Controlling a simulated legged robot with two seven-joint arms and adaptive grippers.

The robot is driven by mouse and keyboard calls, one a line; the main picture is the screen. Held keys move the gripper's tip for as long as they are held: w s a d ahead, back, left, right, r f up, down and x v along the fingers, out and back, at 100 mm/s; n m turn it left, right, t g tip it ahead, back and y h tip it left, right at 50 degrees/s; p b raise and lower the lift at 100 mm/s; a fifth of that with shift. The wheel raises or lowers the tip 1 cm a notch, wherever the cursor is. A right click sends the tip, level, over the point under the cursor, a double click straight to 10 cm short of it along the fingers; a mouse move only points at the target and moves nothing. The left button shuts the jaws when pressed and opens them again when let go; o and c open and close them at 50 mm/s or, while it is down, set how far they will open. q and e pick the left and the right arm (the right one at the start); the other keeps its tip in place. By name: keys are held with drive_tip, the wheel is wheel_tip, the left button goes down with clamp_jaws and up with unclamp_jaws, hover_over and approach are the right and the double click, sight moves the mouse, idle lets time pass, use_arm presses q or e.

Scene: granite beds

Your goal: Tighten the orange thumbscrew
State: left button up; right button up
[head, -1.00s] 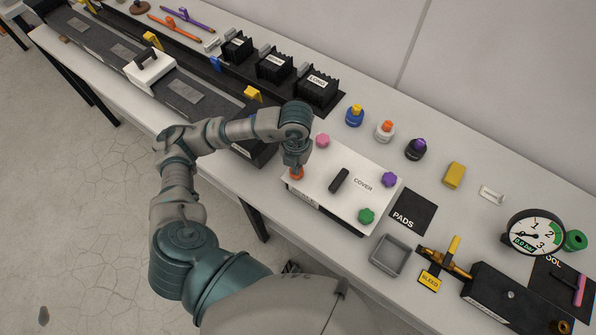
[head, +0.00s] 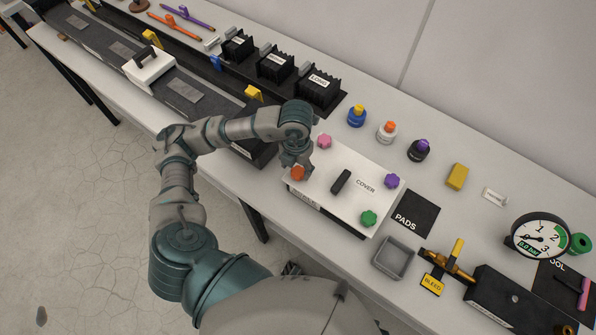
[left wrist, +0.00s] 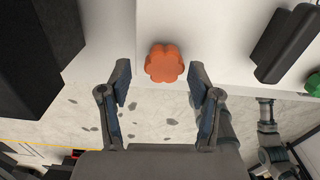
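The orange thumbscrew (head: 297,173) sits at the near left corner of the white cover (head: 321,196). It also shows in the left wrist view (left wrist: 164,63) as a lobed knob, centred just beyond the fingertips. My left gripper (left wrist: 163,80) is open, with one finger on each side of the knob and a clear gap to both. In the head view the gripper (head: 297,164) is over that corner, partly hidden by its own wrist. The cover also carries a pink thumbscrew (head: 324,142), a purple one (head: 392,181) and a green one (head: 369,218). My right gripper is not in view.
A black handle (head: 341,181) stands mid-cover. The black PADS mat (head: 414,214) and an empty grey tray (head: 393,258) lie to the right. A gauge (head: 540,238) stands farther right. A dark block (head: 262,150) is close to the left of the cover.

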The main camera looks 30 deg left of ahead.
sight(297, 171)
use_arm(q)
wheel_tip(297, 171, up, 6)
drive_tip(key=p, duration=0.4)
drive_tip(key=shift+d+r, duration=0.1)
drive_tip(key=shift+r, duration=0.05)
wheel_tip(297, 171, up, 12)
idle(0.5)
drive_tip(key=shift+f, duration=0.2)
